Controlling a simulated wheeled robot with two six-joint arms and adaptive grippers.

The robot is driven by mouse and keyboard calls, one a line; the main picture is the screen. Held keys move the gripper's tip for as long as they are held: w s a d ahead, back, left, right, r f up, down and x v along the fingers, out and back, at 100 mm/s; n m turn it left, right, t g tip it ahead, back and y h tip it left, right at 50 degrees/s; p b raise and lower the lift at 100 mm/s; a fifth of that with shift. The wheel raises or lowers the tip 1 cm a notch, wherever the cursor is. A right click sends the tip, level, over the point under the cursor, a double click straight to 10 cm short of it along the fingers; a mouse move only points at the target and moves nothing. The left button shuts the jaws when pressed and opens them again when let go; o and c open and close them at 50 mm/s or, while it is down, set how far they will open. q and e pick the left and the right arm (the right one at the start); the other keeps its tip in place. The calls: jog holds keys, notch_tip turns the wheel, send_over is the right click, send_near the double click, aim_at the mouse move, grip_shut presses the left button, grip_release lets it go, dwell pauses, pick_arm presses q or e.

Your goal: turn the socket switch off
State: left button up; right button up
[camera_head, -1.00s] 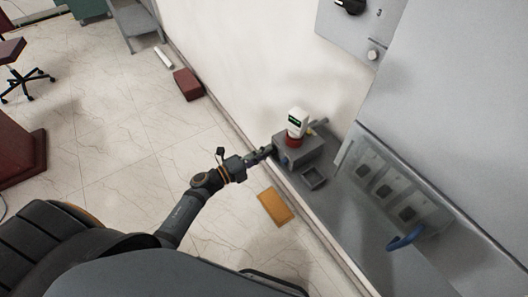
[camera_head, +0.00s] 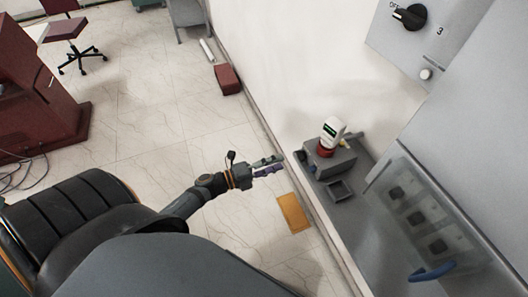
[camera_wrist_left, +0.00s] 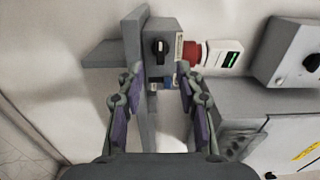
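The grey socket box (camera_head: 334,164) stands on a grey ledge along the wall in the head view. A red plug (camera_head: 325,150) with a white device (camera_head: 332,131) is on it. In the left wrist view, the black rotary switch (camera_wrist_left: 161,48) is on the box front, with the red plug (camera_wrist_left: 192,53) to its right. My left gripper (camera_head: 281,164) is open and empty, left of the box with a gap between. In the left wrist view, the switch shows just beyond and between the open fingertips (camera_wrist_left: 160,75). My right gripper is not in view.
A small open grey box (camera_head: 340,190) sits before the socket box. A clear cover with a blue handle (camera_head: 432,272) is at lower right. A panel with a black knob (camera_head: 409,17) is above. An orange block (camera_head: 293,213) lies below my gripper.

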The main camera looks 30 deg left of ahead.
pick_arm(q)
jog(key=v, duration=0.5)
jog(key=shift+s, duration=0.1)
jog(key=shift+a, duration=0.1)
jog(key=s+a+f+n+g+y, duration=0.15)
jog(key=a+f+n+y, duration=0.3)
jog(key=f, duration=0.45)
jog(key=s+a+f+n+g+y, duration=0.1)
jog(key=s+a+f+n+y, duration=0.25)
jog(key=f+n, duration=0.4)
jog(key=s+a+f+n+g+y, duration=0.1)
jog(key=s+a+f+n+y, duration=0.25)
jog(key=f, duration=0.75)
jog(key=s+d+f+n+g, duration=0.3)
jog(key=s+f, duration=0.5)
jog(key=s, duration=0.3)
jog(key=s+d+f+n+g, duration=0.3)
jog(key=s+f+n+g, duration=0.3)
jog(key=s, duration=0.5)
notch_tip(320, 180, down, 2)
jog(key=shift+d+f+n, duration=0.1)
jog(key=shift+d+n, duration=0.2)
jog(key=shift+n, duration=0.05)
